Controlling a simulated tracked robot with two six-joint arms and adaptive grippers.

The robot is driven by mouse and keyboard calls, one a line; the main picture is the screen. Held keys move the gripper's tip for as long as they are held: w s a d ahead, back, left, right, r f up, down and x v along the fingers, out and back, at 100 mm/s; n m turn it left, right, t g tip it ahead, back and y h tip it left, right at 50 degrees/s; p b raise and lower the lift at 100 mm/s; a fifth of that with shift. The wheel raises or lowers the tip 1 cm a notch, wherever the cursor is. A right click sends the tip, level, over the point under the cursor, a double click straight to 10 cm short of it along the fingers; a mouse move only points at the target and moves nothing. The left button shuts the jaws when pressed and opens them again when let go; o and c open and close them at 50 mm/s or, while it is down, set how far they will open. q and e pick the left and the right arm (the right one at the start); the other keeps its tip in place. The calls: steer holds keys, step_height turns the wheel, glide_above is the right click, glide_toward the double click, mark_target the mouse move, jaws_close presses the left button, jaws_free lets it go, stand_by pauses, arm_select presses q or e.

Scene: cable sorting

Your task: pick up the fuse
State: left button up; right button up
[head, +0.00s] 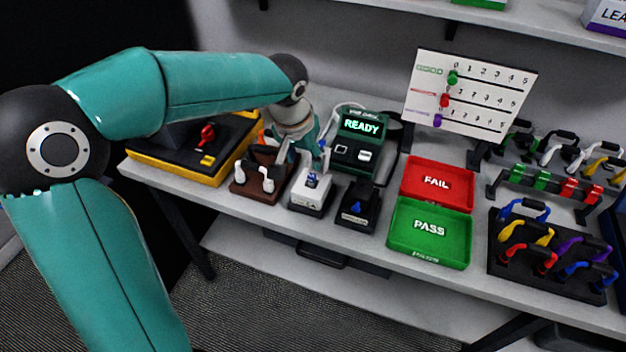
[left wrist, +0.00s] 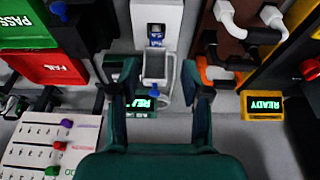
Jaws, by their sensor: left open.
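A small blue part that looks like the fuse (head: 312,180) sits in the top of a white block (head: 310,199). In the left wrist view the blue part (left wrist: 156,36) shows in the white block (left wrist: 168,14), just beyond the fingertips. My left gripper (head: 305,158) is above and behind the white block, pointing down. Its two fingers stand apart in the left wrist view (left wrist: 160,80), with a grey frame-like piece (left wrist: 154,66) with a blue end showing between them. I cannot tell whether a finger touches it. My right gripper is not in view.
A brown block with a white handle (head: 254,186) stands close left. A black block with a blue switch (head: 357,207) stands close right. A tester reading READY (head: 362,126) is behind. Red FAIL (head: 437,168) and green PASS (head: 405,245) trays lie to the right.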

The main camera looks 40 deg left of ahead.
mark_target(311, 176)
arm_select(q)
steer(key=x, duration=0.3)
steer(key=shift+f, duration=0.1)
steer(key=shift+d+p+x, duration=0.15)
steer(key=shift+p+x, duration=0.15)
steer(key=shift+x, duration=1)
steer(key=shift+d+p+x, duration=0.15)
steer(key=shift+p+x, duration=0.15)
steer(key=shift+x, duration=1.05)
steer(key=shift+w, duration=0.1)
steer(key=c, duration=0.9)
